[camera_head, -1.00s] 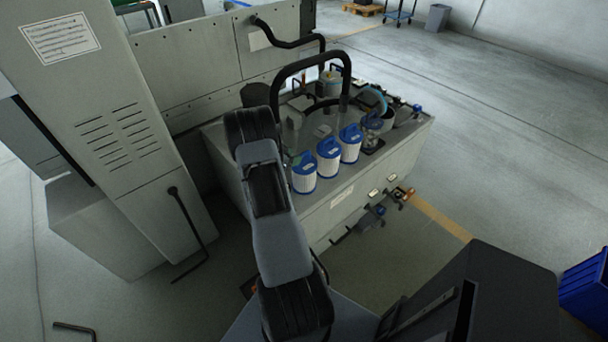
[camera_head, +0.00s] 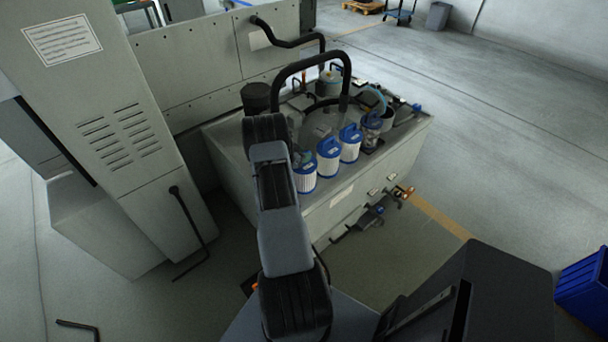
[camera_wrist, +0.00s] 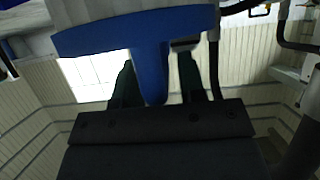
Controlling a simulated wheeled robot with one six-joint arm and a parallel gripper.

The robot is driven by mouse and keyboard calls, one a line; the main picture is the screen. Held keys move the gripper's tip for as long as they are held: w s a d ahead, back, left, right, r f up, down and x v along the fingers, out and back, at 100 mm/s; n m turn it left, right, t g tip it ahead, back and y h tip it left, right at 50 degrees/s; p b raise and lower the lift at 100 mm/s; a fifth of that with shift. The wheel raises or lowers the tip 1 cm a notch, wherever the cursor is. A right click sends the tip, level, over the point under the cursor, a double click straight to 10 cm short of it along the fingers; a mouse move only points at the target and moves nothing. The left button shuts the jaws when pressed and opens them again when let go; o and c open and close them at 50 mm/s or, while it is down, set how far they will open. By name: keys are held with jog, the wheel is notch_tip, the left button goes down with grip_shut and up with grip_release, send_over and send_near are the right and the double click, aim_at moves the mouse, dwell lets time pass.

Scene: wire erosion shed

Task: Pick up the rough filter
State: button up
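Three white pleated filters with blue handled caps stand in a row on the grey tank top: the left one (camera_head: 306,182), the middle one (camera_head: 328,165) and the right one (camera_head: 350,150). I cannot tell by label which is the rough filter. My arm partly covers the left one, and my gripper is mostly hidden behind the arm beside that filter's cap. In the wrist view my gripper (camera_wrist: 158,82) has its dark fingers apart. A blue handle (camera_wrist: 148,70) lies between them, close to the left finger, with a gap visible on the right.
A black hose (camera_head: 312,62) arches behind the filters. A small dark-based device (camera_head: 371,132) stands right of the row. Valves (camera_head: 372,215) stick out of the tank's front. A grey cabinet (camera_head: 110,140) stands left, and a blue crate (camera_head: 583,290) is at the lower right.

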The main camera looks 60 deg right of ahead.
grip_shut()
dwell(1.0)
jog(key=shift+r, duration=0.1)
